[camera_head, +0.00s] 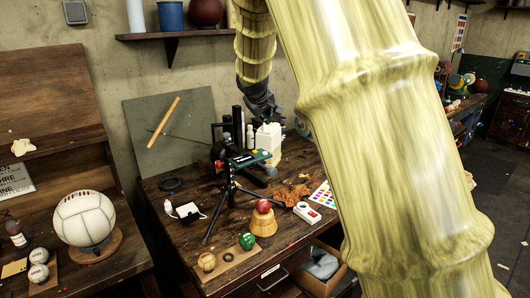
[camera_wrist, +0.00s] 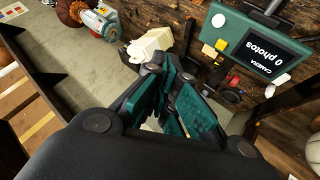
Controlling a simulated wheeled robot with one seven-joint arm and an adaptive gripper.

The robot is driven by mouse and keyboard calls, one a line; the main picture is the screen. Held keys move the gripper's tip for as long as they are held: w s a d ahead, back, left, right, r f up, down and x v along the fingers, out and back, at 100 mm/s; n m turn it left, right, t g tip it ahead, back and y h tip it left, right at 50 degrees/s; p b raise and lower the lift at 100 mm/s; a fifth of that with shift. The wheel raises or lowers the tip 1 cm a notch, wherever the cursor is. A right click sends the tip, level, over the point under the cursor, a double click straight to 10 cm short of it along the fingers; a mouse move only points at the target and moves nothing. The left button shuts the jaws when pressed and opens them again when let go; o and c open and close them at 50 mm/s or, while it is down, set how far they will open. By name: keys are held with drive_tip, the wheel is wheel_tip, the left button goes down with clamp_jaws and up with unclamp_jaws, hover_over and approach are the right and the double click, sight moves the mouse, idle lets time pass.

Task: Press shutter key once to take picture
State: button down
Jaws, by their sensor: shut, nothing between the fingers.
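A dark green camera panel (camera_wrist: 245,40) shows in the wrist view, with a black screen (camera_wrist: 262,52) that reads "CAMERA 0 photos". In the head view the panel (camera_head: 250,158) sits by a black tripod (camera_head: 230,190) on the workbench. My gripper (camera_wrist: 168,78) has teal finger pads, is shut and empty, and is apart from the panel, to its lower left in the wrist view. My arm partly blocks the head view.
A large white ball (camera_head: 85,219) stands at left.

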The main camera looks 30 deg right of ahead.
wheel_tip(320, 180, down, 3)
drive_tip(key=w+b, duration=0.1)
drive_tip(key=w, duration=0.1)
drive_tip(key=b, duration=0.4)
hover_over(263, 152)
drive_tip(key=f, duration=0.5)
drive_tip(key=shift+w+a, duration=0.15)
drive_tip(key=shift+w, duration=0.05)
drive_tip(key=shift+s+f+b, duration=0.3)
drive_tip(key=shift+f+b, duration=0.15)
drive_tip(key=shift+f, duration=0.35)
drive_tip(key=shift+w+f, duration=0.15)
drive_tip(key=shift+f, duration=0.05)
drive_tip(key=shift+r, duration=0.1)
drive_tip(key=shift+f, duration=0.2)
drive_tip(key=shift+f, duration=0.25)
